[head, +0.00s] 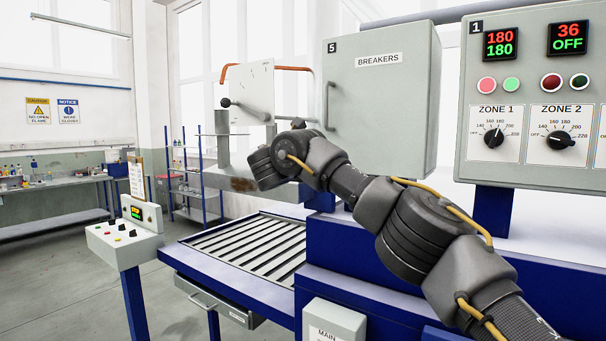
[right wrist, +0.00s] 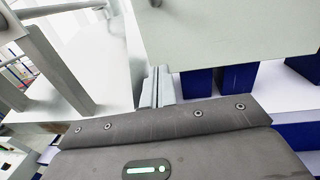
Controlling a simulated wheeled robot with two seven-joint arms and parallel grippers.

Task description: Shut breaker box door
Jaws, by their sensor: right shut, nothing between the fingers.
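The grey breaker box (head: 378,100), labelled BREAKERS and numbered 5, stands in the middle of the head view. Its front door has a vertical grey handle (head: 330,106) near the left edge. The door looks flush or nearly so; I cannot tell whether a small gap remains. My right arm crosses in front below the box, with its wrist left of the box's lower corner; its fingers are not clear there. In the right wrist view my right gripper (right wrist: 158,74) is shut and empty, just beside the lower left of a pale panel (right wrist: 235,32). My left gripper is not in view.
A control panel (head: 530,160) with dials stands right of the box. A slatted roller bed (head: 245,250) lies below left, with a small control pedestal (head: 125,242) beside it. A pale upright plate (head: 250,90) with a black-knobbed lever stands left of the box.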

